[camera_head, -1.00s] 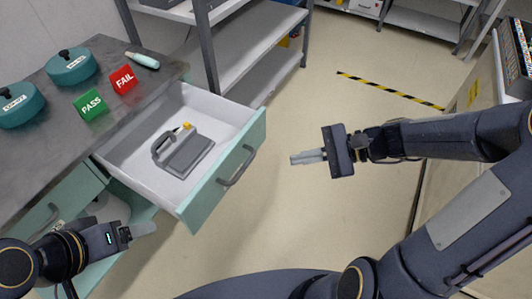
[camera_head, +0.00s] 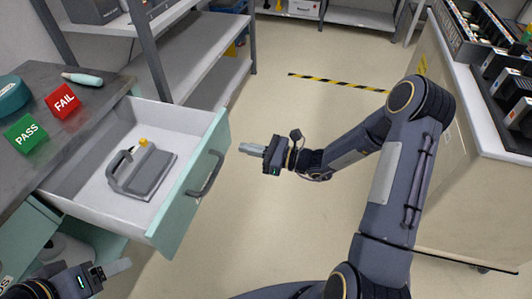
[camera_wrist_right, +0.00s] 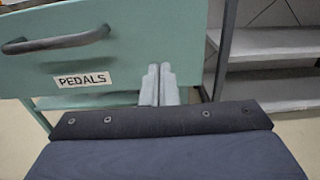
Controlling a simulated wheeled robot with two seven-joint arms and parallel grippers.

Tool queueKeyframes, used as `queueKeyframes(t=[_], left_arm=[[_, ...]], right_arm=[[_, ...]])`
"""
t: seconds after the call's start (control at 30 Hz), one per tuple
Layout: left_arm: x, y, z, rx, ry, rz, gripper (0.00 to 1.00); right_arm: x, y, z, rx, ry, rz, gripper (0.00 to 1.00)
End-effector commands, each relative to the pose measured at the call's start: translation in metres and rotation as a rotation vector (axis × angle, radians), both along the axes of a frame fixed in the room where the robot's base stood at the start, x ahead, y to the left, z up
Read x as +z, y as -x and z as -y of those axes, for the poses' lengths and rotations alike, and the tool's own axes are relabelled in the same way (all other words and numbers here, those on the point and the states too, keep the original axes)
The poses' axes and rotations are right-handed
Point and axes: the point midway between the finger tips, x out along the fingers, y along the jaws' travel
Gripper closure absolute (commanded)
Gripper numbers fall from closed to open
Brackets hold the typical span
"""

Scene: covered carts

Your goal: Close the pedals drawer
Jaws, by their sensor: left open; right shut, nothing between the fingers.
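The pedals drawer (camera_head: 185,195) is pulled out from the workbench, with a pale green front, a dark bar handle (camera_head: 206,174) and a white inside. A grey device with a handle (camera_head: 143,170) and a small yellow part lies in it. In the right wrist view the drawer front (camera_wrist_right: 120,70) bears a PEDALS label (camera_wrist_right: 83,80). My right gripper (camera_head: 242,148) is shut and empty, to the right of the drawer front in the head view, apart from the handle. My left gripper (camera_head: 128,266) is open and empty, low at the left, below the drawer.
The grey worktop (camera_head: 75,120) holds a red FAIL block (camera_head: 62,101), a green PASS block (camera_head: 25,133), a teal pot (camera_head: 10,97) and a pale tool. Shelving (camera_head: 185,55) stands behind. A cart (camera_head: 470,190) is at the right. Floor between is clear.

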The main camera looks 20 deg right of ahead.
Motion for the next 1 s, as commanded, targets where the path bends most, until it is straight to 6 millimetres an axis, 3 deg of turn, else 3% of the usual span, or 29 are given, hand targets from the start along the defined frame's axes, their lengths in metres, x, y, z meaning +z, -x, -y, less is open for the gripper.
queueKeyframes(t=[0.1,0.33,1.0], left_arm=[[-0.004,0.0,0.0,0.0,0.0,0.0,0.27],[-0.006,0.0,0.0,0.0,0.0,0.0,0.27],[-0.007,0.0,0.0,0.0,0.0,0.0,0.27]], right_arm=[[-0.001,-0.013,-0.02,0.004,0.0,0.001,1.0],[0.0,-0.028,-0.039,0.002,0.0,0.001,1.0],[0.0,-0.033,-0.046,0.001,0.0,0.0,1.0]])
